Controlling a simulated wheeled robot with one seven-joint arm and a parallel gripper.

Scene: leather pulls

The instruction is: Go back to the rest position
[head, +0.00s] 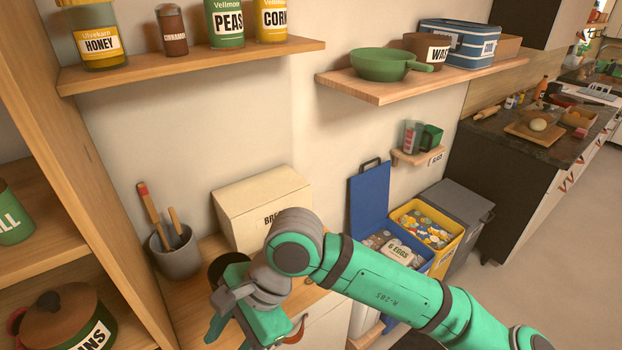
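My gripper (245,322) is at the lower middle of the head view, at the end of my green and grey arm. It points down beside the front edge of the wooden counter (208,286). A green finger shows at its left; the other finger and the space between them are hidden by the gripper body. I cannot tell whether it is open or shut. A brown leather pull (297,331) shows just right of the gripper, on the white front below the counter. I cannot tell whether the gripper touches it.
A bread box (262,202) and grey utensil pot (176,254) stand on the counter. Wooden shelves with jars (97,35) and a green pan (379,64) are above. A wooden cabinet (95,215) is left. Blue (369,208), yellow (451,262) and grey bins (463,201) stand right, partly behind my arm.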

